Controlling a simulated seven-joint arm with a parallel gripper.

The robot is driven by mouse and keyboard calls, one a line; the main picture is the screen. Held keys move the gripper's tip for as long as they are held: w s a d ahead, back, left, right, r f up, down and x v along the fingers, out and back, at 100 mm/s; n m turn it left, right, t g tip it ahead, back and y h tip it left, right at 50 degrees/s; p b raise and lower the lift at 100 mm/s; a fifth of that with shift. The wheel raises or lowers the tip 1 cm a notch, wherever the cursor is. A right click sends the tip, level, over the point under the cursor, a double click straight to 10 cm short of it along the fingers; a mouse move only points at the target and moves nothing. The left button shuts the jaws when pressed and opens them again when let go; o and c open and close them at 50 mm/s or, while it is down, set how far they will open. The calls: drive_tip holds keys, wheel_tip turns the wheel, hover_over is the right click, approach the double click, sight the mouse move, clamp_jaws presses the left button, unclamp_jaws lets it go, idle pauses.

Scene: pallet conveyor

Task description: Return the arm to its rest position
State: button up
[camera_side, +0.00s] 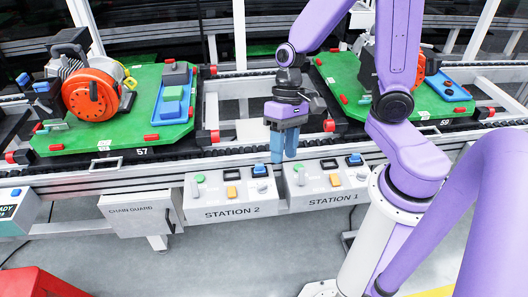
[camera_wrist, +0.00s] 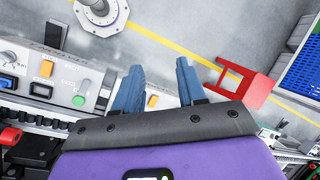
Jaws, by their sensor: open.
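My gripper (camera_side: 285,158) hangs from my purple arm with its blue fingers pointing down. In the side view it is in front of the conveyor's near rail, above the gap between the two station boxes. In the wrist view the two blue fingers of my gripper (camera_wrist: 157,72) stand apart with nothing between them. The Station 2 box (camera_side: 230,196) is just below and left of the fingertips. The Station 1 box (camera_side: 320,184) is just below and right. I cannot tell the exact height of the fingertips above them.
A green pallet (camera_side: 135,125) with an orange engine (camera_side: 92,94) and a blue tray (camera_side: 172,108) sits on the conveyor at left. Another green pallet (camera_side: 347,85) is at right, partly behind my arm. A red object (camera_side: 38,284) stands at lower left. The grey floor (camera_side: 245,255) in front is largely clear.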

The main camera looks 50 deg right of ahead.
drive_tip(key=s+d+r+n+t+h, duration=0.2)
drive_tip(key=s+r+n, duration=0.4)
drive_tip(key=s+n, duration=0.4)
drive_tip(key=n+h, duration=0.1)
drive_tip(key=n, duration=0.3)
drive_tip(key=shift+s+r, duration=0.2)
drive_tip(key=shift+s, duration=0.05)
